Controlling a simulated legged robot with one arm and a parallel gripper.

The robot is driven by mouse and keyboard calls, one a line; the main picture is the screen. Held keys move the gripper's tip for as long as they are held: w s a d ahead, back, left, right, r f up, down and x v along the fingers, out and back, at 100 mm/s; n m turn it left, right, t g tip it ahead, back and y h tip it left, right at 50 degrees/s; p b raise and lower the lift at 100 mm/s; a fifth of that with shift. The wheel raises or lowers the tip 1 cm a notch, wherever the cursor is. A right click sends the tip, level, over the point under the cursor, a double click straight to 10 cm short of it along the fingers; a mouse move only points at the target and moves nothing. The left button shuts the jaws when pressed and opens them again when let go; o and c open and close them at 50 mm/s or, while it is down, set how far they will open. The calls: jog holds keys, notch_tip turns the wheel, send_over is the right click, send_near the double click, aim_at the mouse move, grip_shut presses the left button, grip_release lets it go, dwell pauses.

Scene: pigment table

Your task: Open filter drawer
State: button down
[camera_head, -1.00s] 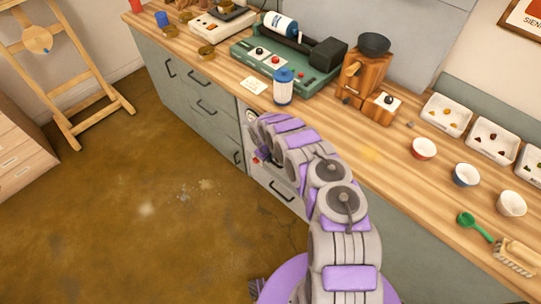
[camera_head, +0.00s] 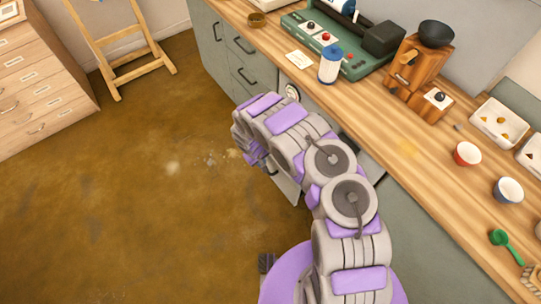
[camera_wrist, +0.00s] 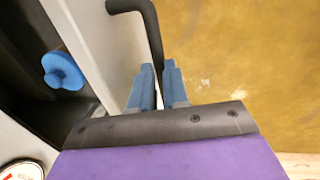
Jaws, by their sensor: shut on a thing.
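The filter drawer shows in the wrist view as a pale front panel (camera_wrist: 78,28) with a black bar handle (camera_wrist: 150,32). A dark gap lies behind the panel, with a round blue knob-like part (camera_wrist: 62,70) in it, so the drawer stands at least partly open. My gripper (camera_wrist: 158,78) has its blue fingers shut on the handle. In the head view my arm hides the gripper and most of the drawer; a pale panel (camera_head: 286,187) shows just below the arm, out from the cabinet.
A round gauge (camera_wrist: 20,171) sits at the wrist view's lower left. A wooden counter (camera_head: 375,135) above carries a blue-and-white canister (camera_head: 330,66), a green machine (camera_head: 352,62) and a wooden grinder (camera_head: 415,68). The brown floor (camera_head: 150,200) to the left is clear.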

jog(key=shift+s+a, duration=0.65)
jog(key=shift+a, duration=0.2)
jog(key=c, duration=1.1)
grip_release()
jog(key=a+r+p, duration=0.1)
jog(key=r, duration=0.4)
jog(key=s+a+r+p, duration=0.1)
jog(key=r+p, duration=0.1)
jog(key=r, duration=0.4)
jog(key=r+p, duration=0.2)
jog(key=r, duration=0.4)
jog(key=shift+s+a, duration=0.35)
jog(key=shift+a, duration=0.05)
